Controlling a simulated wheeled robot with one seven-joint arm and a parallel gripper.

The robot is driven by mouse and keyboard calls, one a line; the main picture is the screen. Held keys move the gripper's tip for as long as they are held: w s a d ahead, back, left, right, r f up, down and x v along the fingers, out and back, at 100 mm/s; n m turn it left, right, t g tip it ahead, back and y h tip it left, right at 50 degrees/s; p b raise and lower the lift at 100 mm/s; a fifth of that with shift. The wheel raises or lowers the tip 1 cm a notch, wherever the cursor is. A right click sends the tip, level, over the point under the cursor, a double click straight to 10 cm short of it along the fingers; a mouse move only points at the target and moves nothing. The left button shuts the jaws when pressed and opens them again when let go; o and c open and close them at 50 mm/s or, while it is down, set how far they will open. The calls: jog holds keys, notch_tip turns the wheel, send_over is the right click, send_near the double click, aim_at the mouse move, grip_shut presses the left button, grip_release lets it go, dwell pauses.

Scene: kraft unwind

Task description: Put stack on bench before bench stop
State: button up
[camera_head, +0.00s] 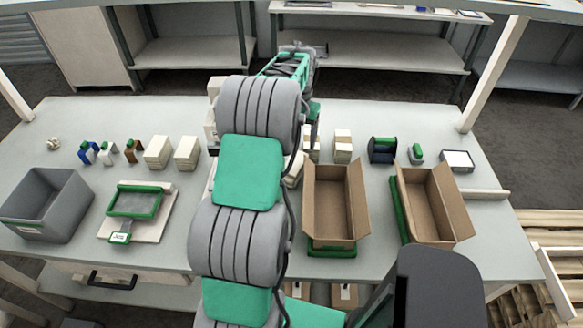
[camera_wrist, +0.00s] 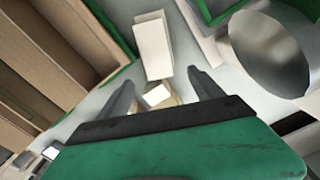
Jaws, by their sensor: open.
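In the wrist view, my gripper (camera_wrist: 160,77) is open, its two fingers spread with nothing held between them. A pale block-like stack (camera_wrist: 152,48) stands beyond the fingertips, and a smaller cream piece (camera_wrist: 157,96) shows between the fingers. In the head view, cream stacks stand on the bench (camera_head: 90,210): two at left (camera_head: 158,152) (camera_head: 187,153), one right of my arm (camera_head: 342,146), and others partly hidden by it. I cannot tell which is the task's stack. A pale wooden strip (camera_head: 486,194), possibly the bench stop, lies at the right edge. My arm hides the gripper here.
Two open cardboard boxes (camera_head: 357,205) (camera_head: 455,205) stand on green bases at the front right. A grey bin (camera_head: 45,205) and a green-framed scale-like device (camera_head: 133,203) are at left. Small dispensers (camera_head: 86,153) and a dark blue-green holder (camera_head: 381,150) stand farther back.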

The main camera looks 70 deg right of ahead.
aim_at(298, 156)
notch_tip(298, 156, down, 10)
jog(key=p, duration=0.2)
jog(key=shift+p, duration=0.3)
jog(key=shift+r, duration=0.1)
grip_shut()
dwell(0.5)
